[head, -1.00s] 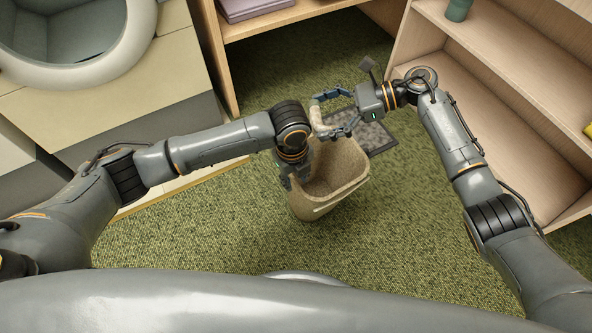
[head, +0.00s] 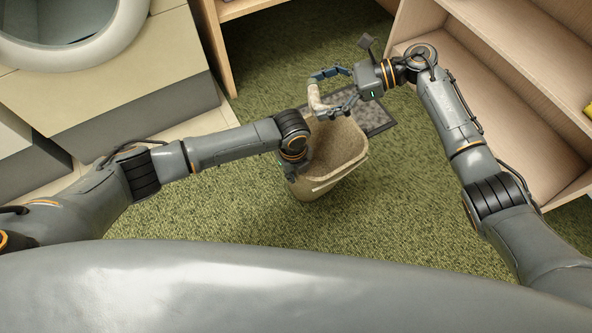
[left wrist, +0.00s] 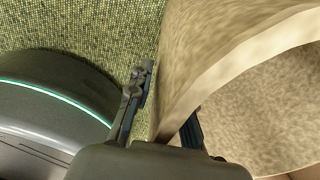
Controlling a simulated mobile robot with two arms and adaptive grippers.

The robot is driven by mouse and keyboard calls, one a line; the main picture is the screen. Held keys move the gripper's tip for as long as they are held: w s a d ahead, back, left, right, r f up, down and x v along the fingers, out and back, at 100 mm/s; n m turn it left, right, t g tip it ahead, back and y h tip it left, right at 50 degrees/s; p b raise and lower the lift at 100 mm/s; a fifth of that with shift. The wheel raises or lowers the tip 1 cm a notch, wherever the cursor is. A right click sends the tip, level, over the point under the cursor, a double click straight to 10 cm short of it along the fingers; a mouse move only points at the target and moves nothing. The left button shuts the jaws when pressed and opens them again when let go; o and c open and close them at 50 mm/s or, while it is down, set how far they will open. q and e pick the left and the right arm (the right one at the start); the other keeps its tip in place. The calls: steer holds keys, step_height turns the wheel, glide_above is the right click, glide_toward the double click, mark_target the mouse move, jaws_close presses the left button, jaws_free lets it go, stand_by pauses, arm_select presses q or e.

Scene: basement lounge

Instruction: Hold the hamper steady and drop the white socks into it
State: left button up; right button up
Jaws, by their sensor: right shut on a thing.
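The beige hamper (head: 345,165) stands on the green carpet in the middle of the head view, its opening facing up. My left gripper (head: 292,172) is at its left rim. My right gripper (head: 328,92) is shut on the whitish socks (head: 315,99), which hang by the hamper's far rim as seen from above. The fingertips of my left gripper are hidden in the head view.
A dark patterned mat (head: 372,115) lies on the carpet behind the hamper. A wooden shelf unit (head: 500,110) stands at the right. Carpet in front of the hamper is clear.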

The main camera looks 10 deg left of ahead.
arm_select(q)
jaws_close()
arm_select(e)
step_height(320, 180, down, 9)
steer(key=o, duration=0.7)
steer(key=shift+o, duration=0.5)
steer(key=v, duration=1.2)
steer(key=shift+w, duration=0.1)
